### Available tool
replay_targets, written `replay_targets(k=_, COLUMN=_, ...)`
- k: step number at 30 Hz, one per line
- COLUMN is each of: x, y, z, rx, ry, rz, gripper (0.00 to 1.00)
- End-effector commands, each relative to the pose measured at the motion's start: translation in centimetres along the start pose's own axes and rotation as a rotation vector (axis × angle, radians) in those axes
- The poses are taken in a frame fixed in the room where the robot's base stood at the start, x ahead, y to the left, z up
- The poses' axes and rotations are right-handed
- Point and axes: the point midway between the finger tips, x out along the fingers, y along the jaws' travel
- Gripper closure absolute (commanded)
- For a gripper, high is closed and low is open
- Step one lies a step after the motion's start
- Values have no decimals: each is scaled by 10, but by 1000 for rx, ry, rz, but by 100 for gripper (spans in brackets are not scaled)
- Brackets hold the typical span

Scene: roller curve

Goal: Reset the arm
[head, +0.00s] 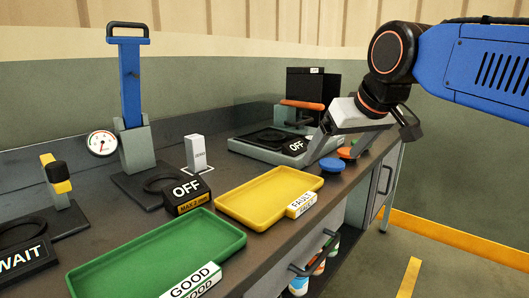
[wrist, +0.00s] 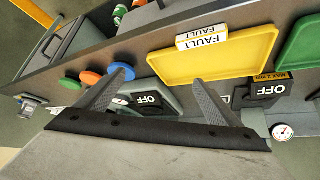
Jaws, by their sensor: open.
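My blue and black arm reaches in from the upper right in the head view. My gripper (head: 365,140) hangs above the right part of the workbench, over the blue and orange discs. In the wrist view my gripper (wrist: 165,95) shows its two grey fingers spread wide apart, with nothing between them. The fingers point toward the bench front, where a yellow FAULT tray (wrist: 215,57) and a blue disc (wrist: 120,74) show beyond them.
A green GOOD tray (head: 160,252) and the yellow FAULT tray (head: 268,197) lie on the bench (head: 270,243). A blue press with a gauge (head: 131,85), a yellow-topped fixture (head: 60,180) and a grey machine with an orange handle (head: 302,104) stand behind. Open floor (head: 450,270) lies right.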

Motion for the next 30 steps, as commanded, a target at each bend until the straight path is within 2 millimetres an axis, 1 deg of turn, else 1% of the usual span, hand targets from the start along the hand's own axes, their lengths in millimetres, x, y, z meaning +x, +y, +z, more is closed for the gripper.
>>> replay_targets(k=1, x=7, y=13, z=30, rx=26, ry=-21, rz=19, gripper=12)
replay_targets(k=2, x=12, y=19, z=47, rx=40, ry=-33, rz=29, gripper=12)
replay_targets(k=3, x=18, y=27, z=69, rx=59, ry=-49, rz=42, gripper=12)
replay_targets(k=5, x=28, y=38, z=103, rx=87, ry=-74, rz=60, gripper=12)
replay_targets(k=6, x=34, y=44, z=127, rx=106, ry=-91, rz=72, gripper=12)
replay_targets(k=8, x=44, y=52, z=162, rx=134, ry=-115, rz=89, gripper=12)
replay_targets(k=9, x=50, y=56, z=184, rx=153, ry=-129, rz=100, gripper=12)
replay_targets(k=11, x=59, y=61, z=218, rx=180, ry=-152, rz=115, gripper=12)
replay_targets(k=12, x=65, y=64, z=239, rx=197, ry=-166, rz=124, gripper=12)
replay_targets(k=15, x=77, y=67, z=284, rx=233, ry=-196, rz=142, gripper=12)
replay_targets(k=18, x=86, y=68, z=314, rx=258, ry=-215, rz=153, gripper=12)
replay_targets(k=21, x=91, y=68, z=331, rx=271, ry=-226, rz=159, gripper=12)
replay_targets(k=24, x=93, y=68, z=336, rx=275, ry=-230, rz=161, gripper=12)
replay_targets(k=30, x=93, y=68, z=336, rx=275, ry=-230, rz=160, gripper=12)
